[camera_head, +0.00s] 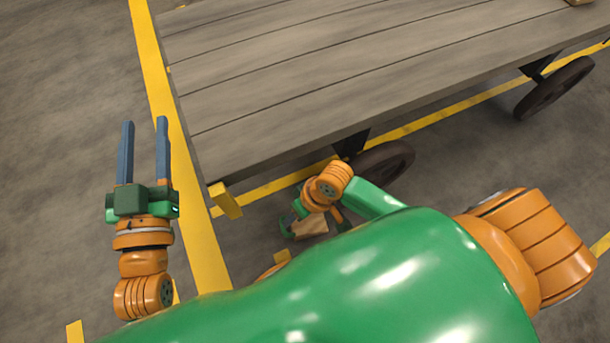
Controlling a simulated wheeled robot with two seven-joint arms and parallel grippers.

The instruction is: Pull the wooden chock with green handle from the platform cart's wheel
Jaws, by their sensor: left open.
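The platform cart's wooden deck (350,75) fills the upper right. One dark wheel (385,163) shows under its near edge. A small wooden block (309,228), apparently the chock, sits low in front of the cart, left of that wheel. Green beside it may be its handle; my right arm partly hides it. My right gripper (318,215) is at the block, mostly hidden behind its own wrist, so its jaws and any grip are unclear. My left gripper (145,120) is open and empty, its two blue fingers apart, left of the cart and away from the block.
A second wheel (555,88) stands at the right under the deck. A yellow block (226,201) is at the cart's near left corner. Yellow floor lines (206,250) run beside and under the cart. The grey floor at left is clear.

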